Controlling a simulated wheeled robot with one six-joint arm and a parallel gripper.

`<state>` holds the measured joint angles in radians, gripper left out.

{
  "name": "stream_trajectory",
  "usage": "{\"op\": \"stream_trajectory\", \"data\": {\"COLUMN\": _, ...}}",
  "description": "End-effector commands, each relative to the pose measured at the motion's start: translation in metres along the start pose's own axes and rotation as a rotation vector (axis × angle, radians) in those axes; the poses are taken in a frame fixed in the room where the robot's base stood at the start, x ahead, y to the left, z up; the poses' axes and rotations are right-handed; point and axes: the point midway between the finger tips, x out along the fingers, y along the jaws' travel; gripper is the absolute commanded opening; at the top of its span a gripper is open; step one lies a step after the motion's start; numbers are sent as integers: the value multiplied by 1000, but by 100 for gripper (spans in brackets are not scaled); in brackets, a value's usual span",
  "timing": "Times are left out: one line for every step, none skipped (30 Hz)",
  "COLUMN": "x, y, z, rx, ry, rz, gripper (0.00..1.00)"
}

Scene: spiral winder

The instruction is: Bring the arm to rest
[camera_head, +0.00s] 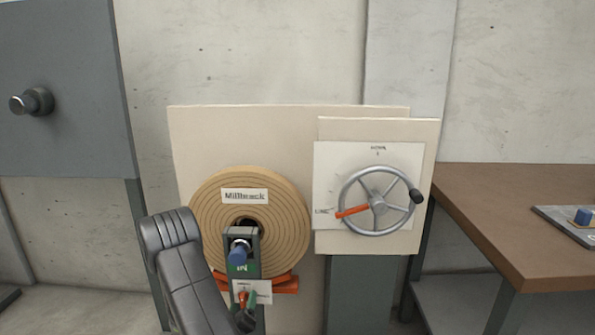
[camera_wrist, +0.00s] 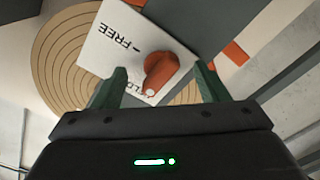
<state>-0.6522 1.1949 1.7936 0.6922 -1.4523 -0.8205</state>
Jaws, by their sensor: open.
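My gripper (camera_wrist: 160,67) is open in the wrist view, with its two green fingers apart on either side of an orange knob (camera_wrist: 160,72). I cannot tell whether either finger touches the knob. In the head view the knob (camera_head: 243,298) shows low on the post in front of the spiral reel (camera_head: 282,215). A dark arm link of mine (camera_head: 182,265) rises left of that post; my fingers are not clear there.
A grey handwheel (camera_head: 377,230) with a black handle and an orange pointer is on a panel right of the reel. A brown table (camera_head: 520,220) stands at right, and a grey panel (camera_head: 65,90) with a round knob at left.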

Motion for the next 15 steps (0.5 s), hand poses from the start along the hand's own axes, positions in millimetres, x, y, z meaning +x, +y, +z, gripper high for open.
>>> {"op": "stream_trajectory", "data": {"x": 0, "y": 1, "z": -1, "rx": 37, "ry": 0, "rz": 0, "gripper": 67}}
{"op": "stream_trajectory", "data": {"x": 0, "y": 1, "z": -1, "rx": 61, "ry": 0, "rz": 0, "gripper": 67}}
{"op": "stream_trajectory", "data": {"x": 0, "y": 1, "z": -1, "rx": 93, "ry": 0, "rz": 0, "gripper": 67}}
{"op": "stream_trajectory", "data": {"x": 0, "y": 1, "z": -1, "rx": 117, "ry": 0, "rz": 0, "gripper": 67}}
{"op": "stream_trajectory", "data": {"x": 0, "y": 1, "z": -1, "rx": 141, "ry": 0, "rz": 0, "gripper": 67}}
{"op": "stream_trajectory", "data": {"x": 0, "y": 1, "z": -1, "rx": 173, "ry": 0, "rz": 0, "gripper": 67}}
{"op": "stream_trajectory", "data": {"x": 0, "y": 1, "z": -1, "rx": 196, "ry": 0, "rz": 0, "gripper": 67}}
{"op": "stream_trajectory", "data": {"x": 0, "y": 1, "z": -1, "rx": 220, "ry": 0, "rz": 0, "gripper": 67}}
{"op": "stream_trajectory", "data": {"x": 0, "y": 1, "z": -1, "rx": 251, "ry": -1, "rz": -1, "gripper": 67}}
{"op": "stream_trajectory", "data": {"x": 0, "y": 1, "z": -1, "rx": 275, "ry": -1, "rz": -1, "gripper": 67}}
{"op": "stream_trajectory", "data": {"x": 0, "y": 1, "z": -1, "rx": 299, "ry": -1, "rz": -1, "gripper": 67}}
{"op": "stream_trajectory", "data": {"x": 0, "y": 1, "z": -1, "rx": 331, "ry": -1, "rz": -1, "gripper": 67}}
{"op": "stream_trajectory", "data": {"x": 0, "y": 1, "z": -1, "rx": 355, "ry": -1, "rz": -1, "gripper": 67}}
{"op": "stream_trajectory", "data": {"x": 0, "y": 1, "z": -1, "rx": 378, "ry": -1, "rz": -1, "gripper": 67}}
{"op": "stream_trajectory", "data": {"x": 0, "y": 1, "z": -1, "rx": 410, "ry": 0, "rz": -1, "gripper": 67}}
